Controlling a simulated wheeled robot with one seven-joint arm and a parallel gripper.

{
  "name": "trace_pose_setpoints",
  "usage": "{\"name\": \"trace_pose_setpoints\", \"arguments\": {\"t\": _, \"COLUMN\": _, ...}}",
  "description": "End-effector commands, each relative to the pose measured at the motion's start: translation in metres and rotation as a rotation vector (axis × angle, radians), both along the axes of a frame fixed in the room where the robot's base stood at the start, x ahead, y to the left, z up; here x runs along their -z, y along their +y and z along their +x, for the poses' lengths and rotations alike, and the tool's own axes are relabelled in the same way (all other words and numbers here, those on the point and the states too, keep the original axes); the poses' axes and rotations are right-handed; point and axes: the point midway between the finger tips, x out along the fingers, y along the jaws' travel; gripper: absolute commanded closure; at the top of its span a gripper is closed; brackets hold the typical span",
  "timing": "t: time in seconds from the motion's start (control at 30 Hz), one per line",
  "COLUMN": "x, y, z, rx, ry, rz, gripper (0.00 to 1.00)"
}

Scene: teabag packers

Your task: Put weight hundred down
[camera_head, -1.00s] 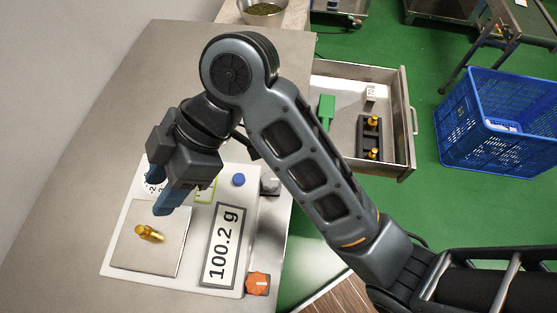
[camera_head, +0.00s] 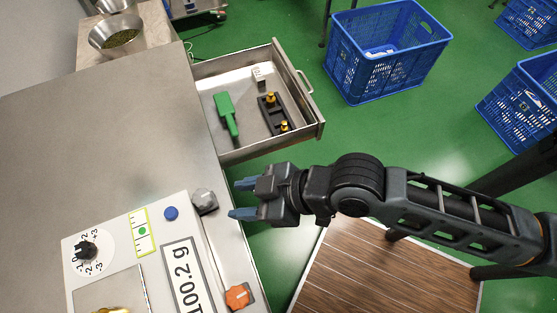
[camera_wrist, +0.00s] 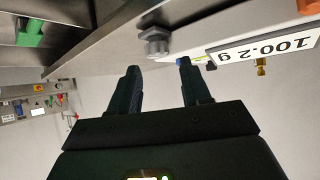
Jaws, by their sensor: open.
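The brass weight (camera_head: 112,310) sits on the square pan of the white scale (camera_head: 205,262), cut off by the bottom edge of the head view. It also shows small in the wrist view (camera_wrist: 261,66). The scale display (camera_head: 184,281) reads 100.2 g. My gripper (camera_head: 238,199) is open and empty, with blue-grey fingertips. In the head view it appears right of the scale, past the table's edge. Its two fingers also show in the wrist view (camera_wrist: 158,80), with nothing between them.
An open drawer (camera_head: 305,132) holds a black weight holder with brass weights (camera_head: 272,113), a green tool (camera_head: 226,112) and a small white block (camera_head: 259,77). Blue crates (camera_head: 385,75) stand on the green floor. A metal bowl (camera_head: 117,35) stands at the back left.

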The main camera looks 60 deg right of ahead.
Motion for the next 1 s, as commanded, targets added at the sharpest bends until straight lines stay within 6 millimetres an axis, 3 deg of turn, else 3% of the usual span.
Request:
{"name": "trace_pose_setpoints", "arguments": {"t": 0.03, "x": -0.001, "y": -0.01, "z": -0.015, "rx": 0.041, "ry": -0.012, "rz": -0.002, "gripper": 0.53}}
{"name": "trace_pose_setpoints", "arguments": {"t": 0.3, "x": -0.04, "y": -0.046, "z": -0.079, "rx": 0.229, "ry": -0.157, "rz": 0.005, "gripper": 0.53}}
{"name": "trace_pose_setpoints", "arguments": {"t": 0.53, "x": -0.086, "y": -0.057, "z": -0.125, "rx": 0.316, "ry": -0.28, "rz": 0.025, "gripper": 0.53}}
{"name": "trace_pose_setpoints", "arguments": {"t": 0.73, "x": -0.112, "y": -0.058, "z": -0.143, "rx": 0.339, "ry": -0.342, "rz": 0.042, "gripper": 0.53}}
{"name": "trace_pose_setpoints", "arguments": {"t": 1.0, "x": -0.117, "y": -0.057, "z": -0.146, "rx": 0.342, "ry": -0.354, "rz": 0.046, "gripper": 0.53}}
